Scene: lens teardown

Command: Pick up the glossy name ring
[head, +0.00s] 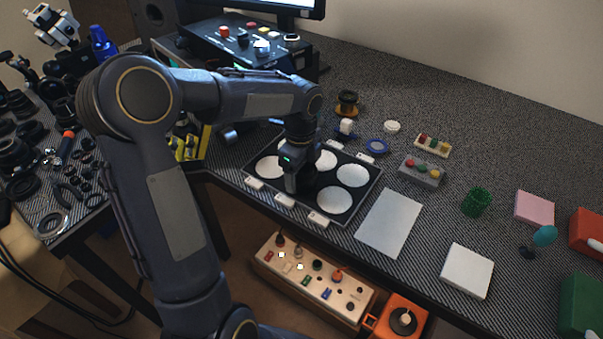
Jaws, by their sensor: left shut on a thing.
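My left gripper (293,186) reaches down over a black tray (368,192) with several white round wells. It is shut on a small dark part (308,181) low over the tray. That part looks like a dark ring and may be the glossy name ring, but the fingers and the dark tray hide most of it. I cannot tell whether it touches the tray. My right gripper is not in view.
White tabs (285,200) line the tray's front edge. A white block (466,271) stands near the front edge. Lens parts crowd the left table.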

